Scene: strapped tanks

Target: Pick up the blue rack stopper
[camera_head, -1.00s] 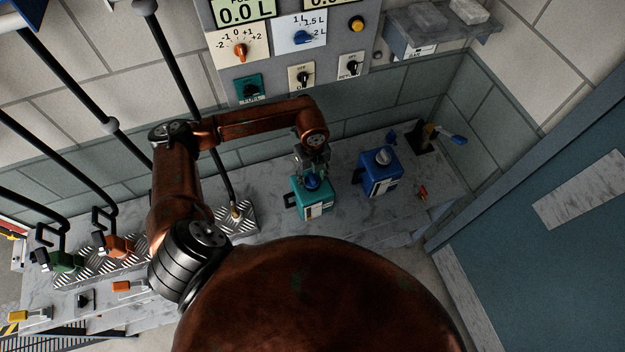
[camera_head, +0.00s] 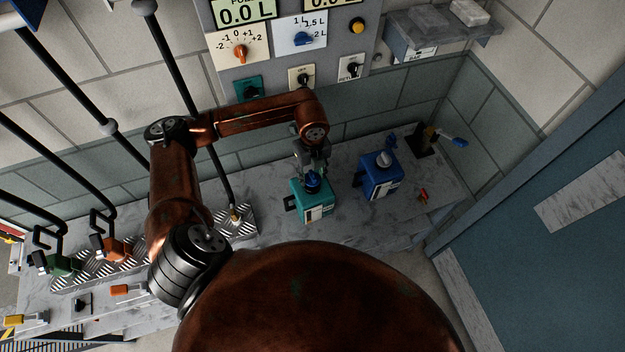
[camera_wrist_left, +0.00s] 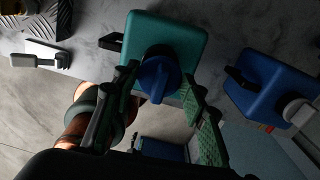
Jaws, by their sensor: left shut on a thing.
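The blue stopper (camera_head: 313,181) is on top of the teal tank (camera_head: 311,205) on the bench. In the left wrist view the round blue stopper (camera_wrist_left: 158,78), with a raised grip bar, sits over the teal tank's top (camera_wrist_left: 185,42). My left gripper (camera_head: 313,168) comes from above, with its fingers on either side of the stopper; in the left wrist view the fingertips (camera_wrist_left: 159,72) are shut on it. I cannot tell whether the stopper has lifted off the tank. My right gripper is not in view.
A blue tank (camera_head: 381,182) with a grey cap stands just right of the teal one. A small red item (camera_head: 423,196) lies further right. A ribbed metal plate (camera_head: 245,222) is to the left. A control panel (camera_head: 285,62) hangs on the wall behind.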

